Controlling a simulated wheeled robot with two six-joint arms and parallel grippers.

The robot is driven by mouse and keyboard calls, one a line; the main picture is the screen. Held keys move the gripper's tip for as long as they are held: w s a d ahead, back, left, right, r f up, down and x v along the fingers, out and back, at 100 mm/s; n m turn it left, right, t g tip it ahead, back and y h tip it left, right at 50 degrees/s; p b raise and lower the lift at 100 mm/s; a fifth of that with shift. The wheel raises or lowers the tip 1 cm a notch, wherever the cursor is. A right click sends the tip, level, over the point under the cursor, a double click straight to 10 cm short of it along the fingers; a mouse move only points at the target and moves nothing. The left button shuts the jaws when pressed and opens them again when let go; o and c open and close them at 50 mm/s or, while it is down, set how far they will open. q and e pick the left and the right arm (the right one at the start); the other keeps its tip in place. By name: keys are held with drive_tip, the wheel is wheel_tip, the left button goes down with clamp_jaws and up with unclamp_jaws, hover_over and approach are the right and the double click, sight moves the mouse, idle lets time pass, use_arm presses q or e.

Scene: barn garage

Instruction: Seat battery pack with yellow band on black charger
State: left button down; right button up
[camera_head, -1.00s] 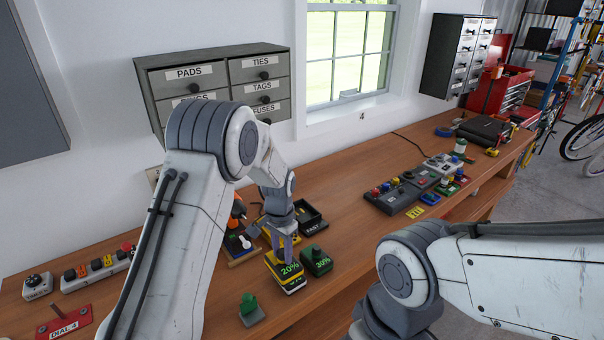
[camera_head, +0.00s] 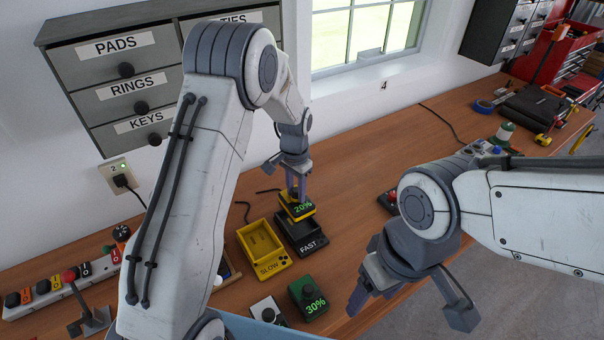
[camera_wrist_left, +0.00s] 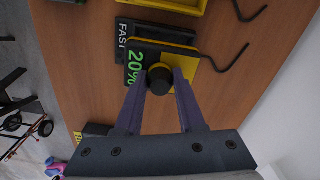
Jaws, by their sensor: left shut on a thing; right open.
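The battery pack with the yellow band (camera_head: 302,209) shows a green 20% on its dark face. My left gripper (camera_head: 297,192) is shut on its black knob, which also shows in the left wrist view (camera_wrist_left: 160,80). The pack is over the rear part of the black charger (camera_head: 313,246), labelled FAST, and hides part of its bay. In the wrist view the charger (camera_wrist_left: 122,28) shows past the pack's edge; I cannot tell whether they touch. My right gripper (camera_head: 409,303) is open and empty at the front right.
A yellow charger (camera_head: 283,262) labelled SLOW, with an empty bay, stands left of the black one. A green pack (camera_head: 308,297) reading 30% stands in front. A power strip (camera_head: 62,288) lies at the left.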

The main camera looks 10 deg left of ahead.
sight(297, 208)
use_arm(q)
drive_tip(key=shift+w, duration=0.4)
wheel_tip(297, 208, down, 5)
drive_tip(key=b, duration=0.3)
drive_tip(key=shift+r+b, duration=0.1)
drive_tip(key=shift+b, duration=0.25)
use_arm(e)
drive_tip(key=f, duration=0.3)
drive_tip(key=shift+w+a+f, duration=0.1)
drive_tip(key=shift+w+f, duration=0.2)
drive_tip(key=shift+f, duration=0.05)
use_arm(q)
drive_tip(key=shift+s, duration=0.1)
use_arm(e)
drive_tip(key=shift+r, duration=0.15)
use_arm(q)
drive_tip(key=shift+f+b, duration=0.85)
drive_tip(key=shift+f, duration=0.5)
use_arm(e)
drive_tip(key=shift+f, duration=0.95)
use_arm(q)
drive_tip(key=shift+f, duration=0.45)
use_arm(e)
drive_tip(key=shift+f, duration=0.2)
